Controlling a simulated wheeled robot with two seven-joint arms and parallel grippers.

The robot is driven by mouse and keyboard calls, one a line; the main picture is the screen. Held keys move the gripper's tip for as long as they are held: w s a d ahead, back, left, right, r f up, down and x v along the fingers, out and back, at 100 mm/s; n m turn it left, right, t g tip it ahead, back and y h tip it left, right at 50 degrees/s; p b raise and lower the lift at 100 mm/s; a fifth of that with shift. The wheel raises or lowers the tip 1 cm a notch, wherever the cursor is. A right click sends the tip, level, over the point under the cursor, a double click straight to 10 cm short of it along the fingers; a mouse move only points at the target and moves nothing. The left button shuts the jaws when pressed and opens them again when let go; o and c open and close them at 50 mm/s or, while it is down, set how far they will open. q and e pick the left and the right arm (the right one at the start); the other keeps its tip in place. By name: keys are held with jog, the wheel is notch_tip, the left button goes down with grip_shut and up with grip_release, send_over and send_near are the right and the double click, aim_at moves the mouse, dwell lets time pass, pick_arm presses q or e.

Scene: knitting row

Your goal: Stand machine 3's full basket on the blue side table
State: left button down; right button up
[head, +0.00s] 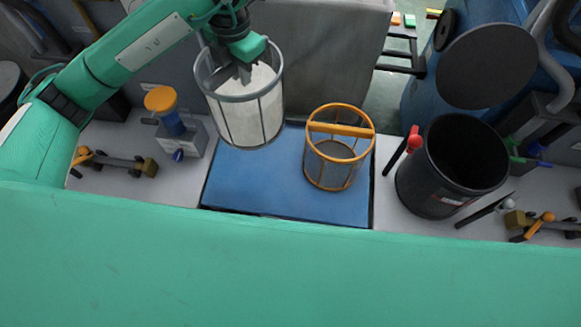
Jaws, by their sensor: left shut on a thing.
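A grey-rimmed basket (240,122) with mesh sides is filled with white material. My left gripper (243,70) comes down from above into its top and is shut on the basket, hiding part of the rim and handle. The basket looks upright and overlaps the back left part of the blue tabletop (255,190). I cannot tell whether its bottom touches the blue surface or hangs above it. An orange-framed basket (340,130), seemingly empty, stands on the right part of the blue surface. My right gripper is not in view.
A black bin (430,200) stands right of the blue surface, below a dark round disc (487,65). A device with an orange cap (160,99) and a clamp (115,162) are at the left. The front left of the blue surface is clear.

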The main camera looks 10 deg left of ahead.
pick_arm(q)
jog(key=shift+n, duration=0.8)
notch_tip(320, 180, down, 15)
jog(key=shift+d+r+p, duration=0.1)
jog(key=shift+r+p, duration=0.1)
jog(key=shift+p, duration=0.9)
notch_tip(320, 180, down, 5)
jog(key=shift+p, duration=0.45)
jog(key=shift+f, duration=0.1)
jog(key=c, duration=1.4)
grip_release()
jog(key=shift+c, duration=0.2)
